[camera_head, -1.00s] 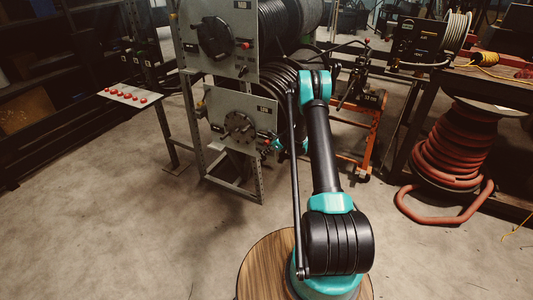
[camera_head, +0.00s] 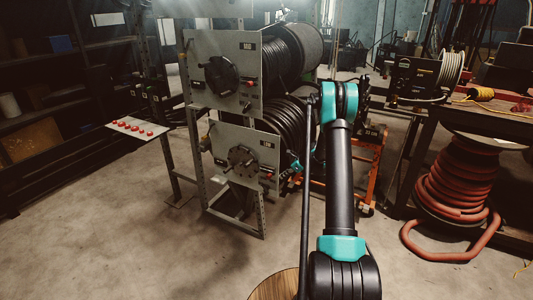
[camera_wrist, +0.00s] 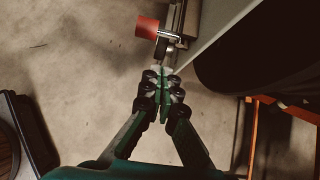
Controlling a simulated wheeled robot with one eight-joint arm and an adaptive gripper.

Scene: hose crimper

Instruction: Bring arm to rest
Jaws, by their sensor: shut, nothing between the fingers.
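My arm, black with teal joints, reaches forward from the bottom of the head view toward the hose reel rack (camera_head: 223,65). Its far end is mostly hidden behind the arm's elbow. In the wrist view my gripper (camera_wrist: 164,78) is shut, with its fingers together and nothing between them. The fingertips are close to a metal latch with a red knob (camera_wrist: 148,27), at the edge of a pale panel (camera_wrist: 222,22). I cannot tell whether they touch it.
A panel with several red buttons (camera_head: 137,127) stands left of the rack. An orange-framed cart (camera_head: 370,170) is behind my arm. A red hose coil (camera_head: 455,190) stands at the right by a workbench (camera_head: 490,118). The concrete floor (camera_head: 120,230) at the left front is clear.

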